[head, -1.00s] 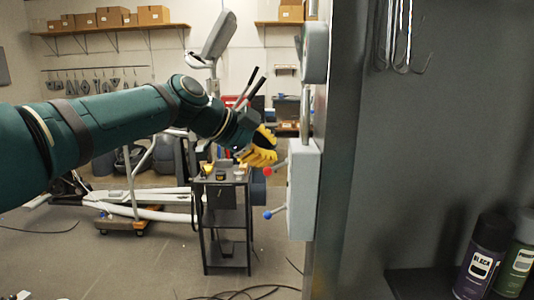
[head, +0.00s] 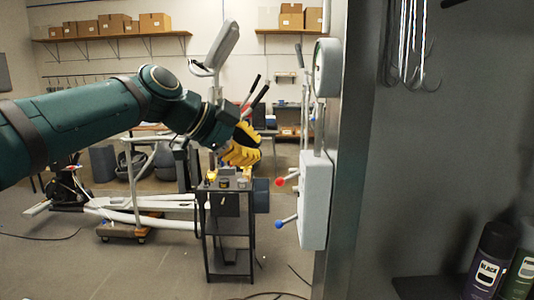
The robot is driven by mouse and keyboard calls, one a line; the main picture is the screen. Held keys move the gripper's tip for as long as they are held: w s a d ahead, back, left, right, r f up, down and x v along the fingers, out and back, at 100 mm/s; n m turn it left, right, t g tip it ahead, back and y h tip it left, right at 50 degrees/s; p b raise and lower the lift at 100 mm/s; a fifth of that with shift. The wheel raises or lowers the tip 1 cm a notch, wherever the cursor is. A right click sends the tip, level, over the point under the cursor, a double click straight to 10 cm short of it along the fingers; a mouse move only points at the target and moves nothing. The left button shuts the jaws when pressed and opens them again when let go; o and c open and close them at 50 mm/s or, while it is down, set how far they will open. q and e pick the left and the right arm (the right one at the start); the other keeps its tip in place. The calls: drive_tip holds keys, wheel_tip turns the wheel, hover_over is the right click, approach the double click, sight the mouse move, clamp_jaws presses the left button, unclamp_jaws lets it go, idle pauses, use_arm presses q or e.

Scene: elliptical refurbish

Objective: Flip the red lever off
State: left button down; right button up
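The red lever (head: 281,182) sticks out to the left from a pale grey wall box (head: 316,200). Its red knob is slightly lower than where the lever meets the box. A blue-knobbed lever (head: 280,224) sticks out below it on the same box. My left gripper (head: 246,146), with yellow and black fingers, is up and to the left of the red knob. In the picture a gap separates the fingers from the knob. The fingers overlap in this view, so their opening is unclear. My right gripper is not in view.
A round grey unit (head: 326,67) sits above the box, joined by a conduit. The box is on the edge of a dark wall panel (head: 400,180). Spray cans (head: 490,262) stand at lower right.

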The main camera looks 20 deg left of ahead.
use_arm(q)
drive_tip(key=shift+s+a+r, duration=0.25)
drive_tip(key=shift+s+a, duration=0.6)
drive_tip(key=shift+a, duration=0.15)
drive_tip(key=shift+s+a+r, duration=0.25)
drive_tip(key=shift+s+a, duration=0.55)
drive_tip(key=shift+a, duration=0.2)
